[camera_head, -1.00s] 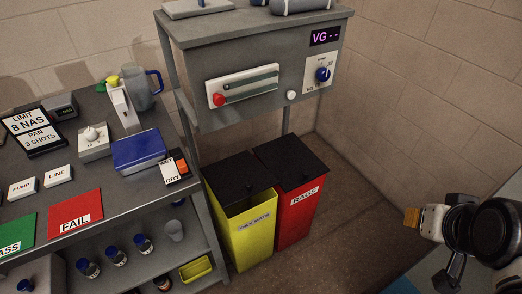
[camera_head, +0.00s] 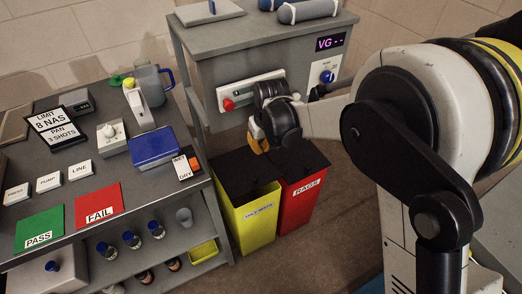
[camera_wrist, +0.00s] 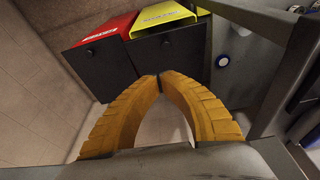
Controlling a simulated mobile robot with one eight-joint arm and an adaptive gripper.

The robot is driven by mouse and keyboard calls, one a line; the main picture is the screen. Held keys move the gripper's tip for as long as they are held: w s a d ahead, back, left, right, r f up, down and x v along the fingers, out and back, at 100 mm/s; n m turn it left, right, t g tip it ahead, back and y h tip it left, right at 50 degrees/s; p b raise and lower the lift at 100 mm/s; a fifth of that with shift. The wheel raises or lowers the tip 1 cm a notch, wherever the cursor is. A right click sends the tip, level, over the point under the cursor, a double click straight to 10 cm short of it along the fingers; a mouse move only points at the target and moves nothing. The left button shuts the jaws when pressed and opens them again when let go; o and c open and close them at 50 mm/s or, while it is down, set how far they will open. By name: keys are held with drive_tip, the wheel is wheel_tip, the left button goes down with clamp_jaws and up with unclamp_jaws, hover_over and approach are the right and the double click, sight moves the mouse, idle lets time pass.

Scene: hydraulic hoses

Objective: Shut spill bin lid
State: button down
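The yellow bin (camera_head: 253,218) stands left of the red bin in the head view; its small label is hard to read. Its black lid (camera_head: 240,168) looks raised at an angle, with a dark opening and yellow rim showing in front. In the wrist view the yellow bin (camera_wrist: 166,18) is at the top, with its dark lid (camera_wrist: 172,58) below it. My gripper (camera_head: 257,142) is above the back of the bins, apparently apart from the lids. In the wrist view its orange fingers (camera_wrist: 160,77) meet or nearly meet at the tips, with nothing between them.
The red RAGS bin (camera_head: 299,198) stands close on the right. A grey cabinet (camera_head: 218,68) with a red knob and display stands above and behind the bins. The bench (camera_head: 140,188) at left holds cards, a blue box and a jug. Floor shows in front.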

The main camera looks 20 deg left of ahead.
wheel_tip(320, 180, down, 3)
drive_tip(key=a, duration=0.3)
drive_tip(key=b, duration=0.6)
hover_over(256, 187)
drive_tip(key=w+a, duration=0.2)
drive_tip(key=a, duration=0.1)
drive_tip(key=shift+n, duration=0.3)
drive_tip(key=f, duration=1.3)
drive_tip(key=shift+d, duration=0.25)
drive_tip(key=shift+f, duration=0.3)
drive_tip(key=f+b, duration=0.1)
drive_tip(key=f, duration=0.1)
drive_tip(key=s+d+f+b, duration=0.1)
drive_tip(key=f, duration=0.1)
drive_tip(key=d+f, duration=0.1)
drive_tip(key=f, duration=0.2)
drive_tip(key=shift+s+f+b, duration=0.1)
drive_tip(key=shift+s+b, duration=0.3)
